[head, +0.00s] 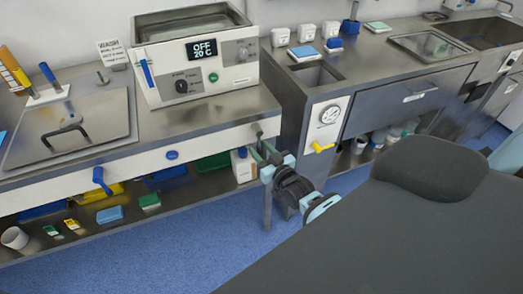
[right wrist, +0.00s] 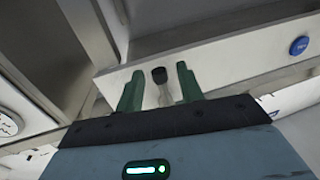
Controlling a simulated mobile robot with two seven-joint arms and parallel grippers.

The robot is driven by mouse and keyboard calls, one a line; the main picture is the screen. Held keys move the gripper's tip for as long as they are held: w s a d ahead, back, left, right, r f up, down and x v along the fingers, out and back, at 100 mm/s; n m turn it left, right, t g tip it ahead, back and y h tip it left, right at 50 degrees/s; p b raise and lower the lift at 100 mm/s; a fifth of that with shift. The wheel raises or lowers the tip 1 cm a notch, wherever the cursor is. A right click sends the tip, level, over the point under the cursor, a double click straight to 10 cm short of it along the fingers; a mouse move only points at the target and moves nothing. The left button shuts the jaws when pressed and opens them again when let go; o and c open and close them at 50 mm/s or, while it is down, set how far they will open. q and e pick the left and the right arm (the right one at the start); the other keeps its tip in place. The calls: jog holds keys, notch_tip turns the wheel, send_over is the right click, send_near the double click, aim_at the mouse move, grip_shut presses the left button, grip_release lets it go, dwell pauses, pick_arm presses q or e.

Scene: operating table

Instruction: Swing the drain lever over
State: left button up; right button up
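A small lever with a dark cap and a metal stem sits at the right end of the white front panel in the head view (head: 257,131). It also shows in the right wrist view (right wrist: 159,75); no label marks it as the drain lever. My right gripper (head: 264,154) is just in front of and below it. In the right wrist view its two green fingers (right wrist: 159,76) are apart, with the lever between them in the picture. I cannot tell whether they touch it. My left gripper is not in view.
A blue button (head: 172,155) and a blue lever (head: 100,178) are on the same panel. The water bath (head: 190,75) reads OFF, 20 C. A yellow lever (head: 320,147) is below a gauge (head: 330,115) on the right cabinet. The dark padded table (head: 400,235) fills the front right.

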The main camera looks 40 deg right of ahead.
grip_shut()
